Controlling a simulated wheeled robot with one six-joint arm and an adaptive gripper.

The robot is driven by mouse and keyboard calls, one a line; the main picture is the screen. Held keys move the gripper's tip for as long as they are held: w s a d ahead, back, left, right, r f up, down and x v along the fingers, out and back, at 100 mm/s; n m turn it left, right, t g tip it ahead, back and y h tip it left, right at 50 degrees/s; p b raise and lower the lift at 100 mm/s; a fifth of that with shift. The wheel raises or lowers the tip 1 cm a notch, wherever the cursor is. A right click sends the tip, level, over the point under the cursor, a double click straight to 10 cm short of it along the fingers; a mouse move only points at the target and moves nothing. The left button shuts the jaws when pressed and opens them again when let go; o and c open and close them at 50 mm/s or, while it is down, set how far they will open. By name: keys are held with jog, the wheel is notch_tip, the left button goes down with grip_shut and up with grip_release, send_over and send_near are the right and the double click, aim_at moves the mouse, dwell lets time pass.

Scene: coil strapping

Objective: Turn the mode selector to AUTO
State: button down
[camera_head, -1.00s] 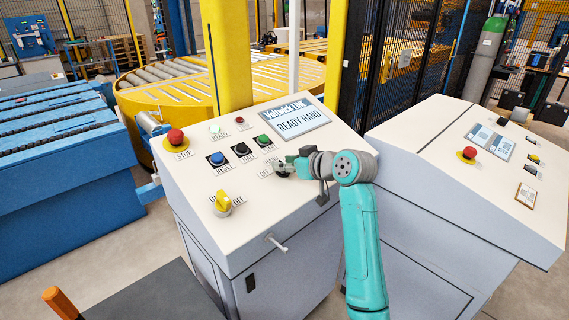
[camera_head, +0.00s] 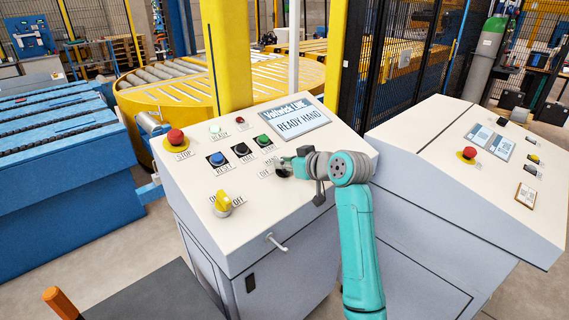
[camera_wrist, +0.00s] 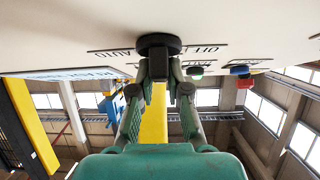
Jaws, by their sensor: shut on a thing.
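The mode selector (camera_head: 281,171) is a dark knob on the sloped top of the console, below the green button and mostly hidden by my gripper in the head view. In the wrist view the round black knob (camera_wrist: 158,42) shows at the top, with lettering on both sides; its pointer direction cannot be told. My gripper (camera_head: 289,168) is at the knob, and its two fingers (camera_wrist: 158,68) are shut on it. The display (camera_head: 297,121) reads "READY HAND".
Near the selector are blue (camera_head: 217,159), black (camera_head: 241,149) and green (camera_head: 263,140) buttons. A red stop button (camera_head: 175,137) and a yellow ON/OFF switch (camera_head: 223,201) are to the left. A second console (camera_head: 450,180) stands at right.

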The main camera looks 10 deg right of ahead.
jog(key=m+h, duration=0.2)
jog(key=m, duration=0.1)
jog(key=m+t+h, duration=0.1)
jog(key=m+h, duration=0.1)
jog(key=m, duration=0.1)
jog(key=shift+f, duration=0.2)
jog(key=m+h, duration=0.3)
jog(key=m, duration=0.1)
jog(key=shift+d+h, duration=0.1)
jog(key=shift+h, duration=0.2)
jog(key=shift+d+f+m+g+h, duration=0.1)
jog(key=shift+m+g+h, duration=0.3)
jog(key=shift+m+h, duration=0.85)
jog(key=shift+m, duration=0.35)
jog(key=c, duration=1.1)
grip_release()
jog(key=shift+c, duration=0.2)
